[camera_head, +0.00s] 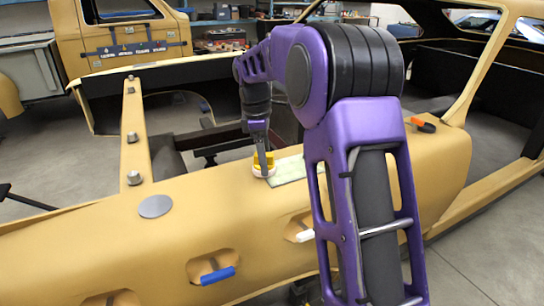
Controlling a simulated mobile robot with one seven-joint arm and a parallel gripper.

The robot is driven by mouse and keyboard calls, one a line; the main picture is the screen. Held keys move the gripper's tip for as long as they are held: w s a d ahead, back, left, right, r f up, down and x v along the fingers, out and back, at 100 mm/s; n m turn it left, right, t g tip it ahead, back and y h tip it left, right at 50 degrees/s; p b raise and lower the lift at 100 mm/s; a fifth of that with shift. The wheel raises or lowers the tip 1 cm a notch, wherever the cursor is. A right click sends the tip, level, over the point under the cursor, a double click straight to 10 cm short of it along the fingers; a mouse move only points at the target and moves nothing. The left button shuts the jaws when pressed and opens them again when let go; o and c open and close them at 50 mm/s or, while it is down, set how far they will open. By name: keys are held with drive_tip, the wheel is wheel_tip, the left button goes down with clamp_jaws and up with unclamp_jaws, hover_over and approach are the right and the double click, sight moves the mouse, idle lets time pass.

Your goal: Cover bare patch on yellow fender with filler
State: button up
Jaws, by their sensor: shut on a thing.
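The yellow fender (180,250) runs across the front of the view. A grey oval bare patch (155,206) lies on its top face, left of centre, with nothing over it. My gripper (263,160) points down to the right of the patch, apart from it. My arm hides the strip's right part.
A blue-handled tool (217,275) and a white piece (305,236) sit at openings in the fender's front side. An orange and black tool (423,125) lies at the right. Metal knobs (134,177) stand on the left rail. The fender top around the patch is clear.

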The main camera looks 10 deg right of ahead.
drive_tip(key=shift+s+a, duration=0.15)
drive_tip(key=shift+a, duration=0.6)
drive_tip(key=shift+r, duration=0.15)
drive_tip(key=shift+r, duration=2.9)
drive_tip(key=shift+r, duration=1.5)
